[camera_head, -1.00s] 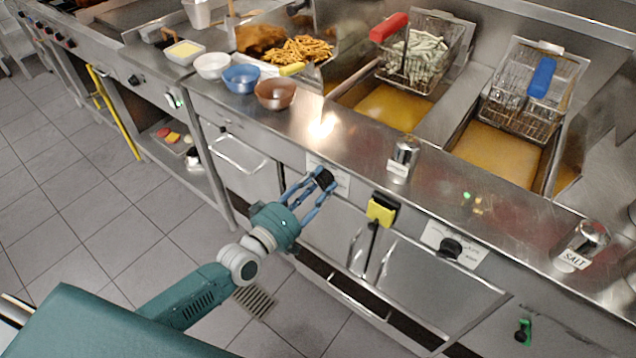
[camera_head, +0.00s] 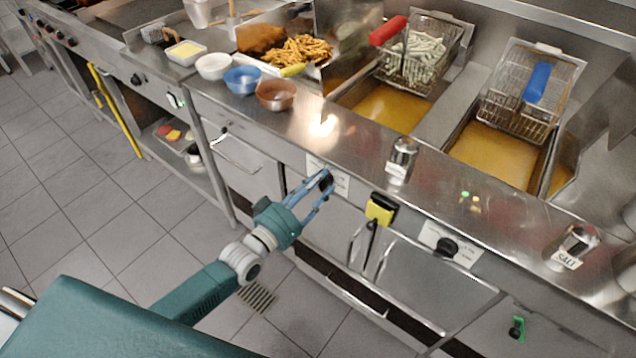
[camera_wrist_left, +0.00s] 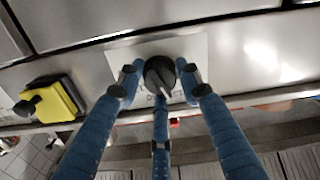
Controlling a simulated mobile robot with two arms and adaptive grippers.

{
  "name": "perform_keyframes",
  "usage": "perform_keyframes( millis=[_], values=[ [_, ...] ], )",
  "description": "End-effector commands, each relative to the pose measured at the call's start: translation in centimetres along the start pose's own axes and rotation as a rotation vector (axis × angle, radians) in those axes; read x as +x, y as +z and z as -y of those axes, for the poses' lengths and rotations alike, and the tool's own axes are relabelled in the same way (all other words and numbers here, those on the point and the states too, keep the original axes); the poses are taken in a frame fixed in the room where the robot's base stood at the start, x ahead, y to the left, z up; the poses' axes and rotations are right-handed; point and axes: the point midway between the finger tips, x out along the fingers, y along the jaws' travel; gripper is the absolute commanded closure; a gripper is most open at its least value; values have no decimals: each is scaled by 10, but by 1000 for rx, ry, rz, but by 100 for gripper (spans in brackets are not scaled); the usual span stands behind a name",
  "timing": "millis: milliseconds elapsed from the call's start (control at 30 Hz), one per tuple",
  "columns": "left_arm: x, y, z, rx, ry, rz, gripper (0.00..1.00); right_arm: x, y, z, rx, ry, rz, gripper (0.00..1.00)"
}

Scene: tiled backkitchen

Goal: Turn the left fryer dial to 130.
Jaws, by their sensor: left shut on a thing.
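The left fryer dial (camera_wrist_left: 158,75) is a round black knob on a white label plate on the fryer's steel front. My left gripper (camera_head: 318,186) reaches it from the front, and its blue fingers are shut on the dial. In the left wrist view the fingers (camera_wrist_left: 157,80) sit on both sides of the knob, with a third finger below it. The scale print on the plate is mostly covered by the fingers, so I cannot read the setting. In the head view the dial (camera_head: 326,182) is partly hidden by the fingertips. My right gripper is not in view.
A yellow and black switch box (camera_head: 380,208) sits just right of the dial; it also shows in the left wrist view (camera_wrist_left: 55,98). The right fryer dial (camera_head: 447,246) is further right. Shakers (camera_head: 402,158) and bowls (camera_head: 276,95) stand on the counter above. Open tiled floor lies in front.

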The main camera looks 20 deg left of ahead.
Motion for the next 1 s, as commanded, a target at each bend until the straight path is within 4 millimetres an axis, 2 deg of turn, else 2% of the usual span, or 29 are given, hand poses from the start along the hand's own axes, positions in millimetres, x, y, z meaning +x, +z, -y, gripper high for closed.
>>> perform_keyframes(
  millis=[33,467,500,567,867,1000],
  values=[
    [-2,8,0,4,-2,15,91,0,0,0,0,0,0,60],
    [-2,9,0,12,-2,18,91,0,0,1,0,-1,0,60],
    [-2,9,0,11,-2,18,57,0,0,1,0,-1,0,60],
    [-2,9,0,12,-3,17,46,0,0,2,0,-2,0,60],
    [-2,4,0,12,-1,8,46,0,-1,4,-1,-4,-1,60],
    [-14,5,0,12,-2,9,46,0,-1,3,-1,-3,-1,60]
  ],
)
